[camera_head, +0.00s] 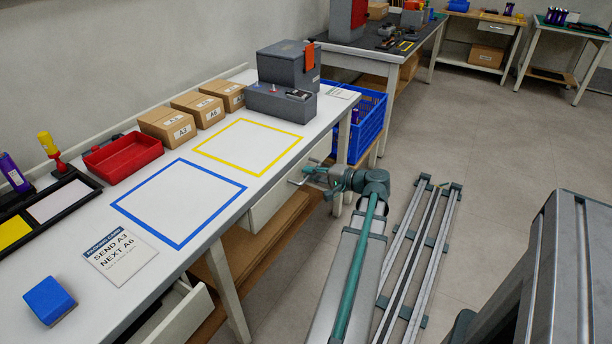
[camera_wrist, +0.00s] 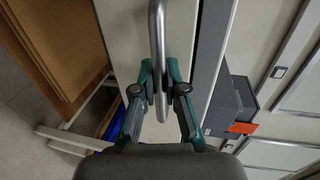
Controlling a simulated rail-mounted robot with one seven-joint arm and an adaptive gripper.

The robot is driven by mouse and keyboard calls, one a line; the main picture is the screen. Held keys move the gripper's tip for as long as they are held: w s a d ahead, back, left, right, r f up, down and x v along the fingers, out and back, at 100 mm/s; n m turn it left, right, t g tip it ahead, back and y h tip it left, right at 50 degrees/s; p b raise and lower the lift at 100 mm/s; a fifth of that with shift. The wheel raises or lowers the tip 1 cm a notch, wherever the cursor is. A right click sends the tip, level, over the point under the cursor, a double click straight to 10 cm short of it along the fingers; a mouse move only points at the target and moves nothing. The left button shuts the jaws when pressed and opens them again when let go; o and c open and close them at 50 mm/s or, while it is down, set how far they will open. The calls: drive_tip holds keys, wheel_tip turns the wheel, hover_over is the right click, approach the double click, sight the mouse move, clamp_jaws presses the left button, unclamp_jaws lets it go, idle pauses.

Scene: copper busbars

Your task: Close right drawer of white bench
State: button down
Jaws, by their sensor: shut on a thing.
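The white bench (camera_head: 150,262) runs along the wall on the left in the head view. Its right drawer (camera_head: 268,205) is the far one, with its pale front just under the bench top; I cannot tell exactly how far out it stands. My gripper (camera_head: 308,173) is at that drawer's front, at the metal handle (camera_head: 296,182). In the wrist view, my gripper (camera_wrist: 161,92) has its fingers closed around the handle bar (camera_wrist: 157,35), against the pale drawer front (camera_wrist: 122,35). The drawer's inside is hidden.
The left drawer (camera_head: 187,316) stands pulled out at the near end. A brown lower shelf (camera_head: 262,240) lies under the bench. Blue crates (camera_head: 367,128) stand beyond its far end. The grey floor (camera_head: 500,150) is open on the right.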

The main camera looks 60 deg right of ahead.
drive_tip(key=shift+w, duration=0.2)
drive_tip(key=shift+r, duration=0.1)
drive_tip(key=c, duration=1.2)
unclamp_jaws()
drive_tip(key=v, duration=1.2)
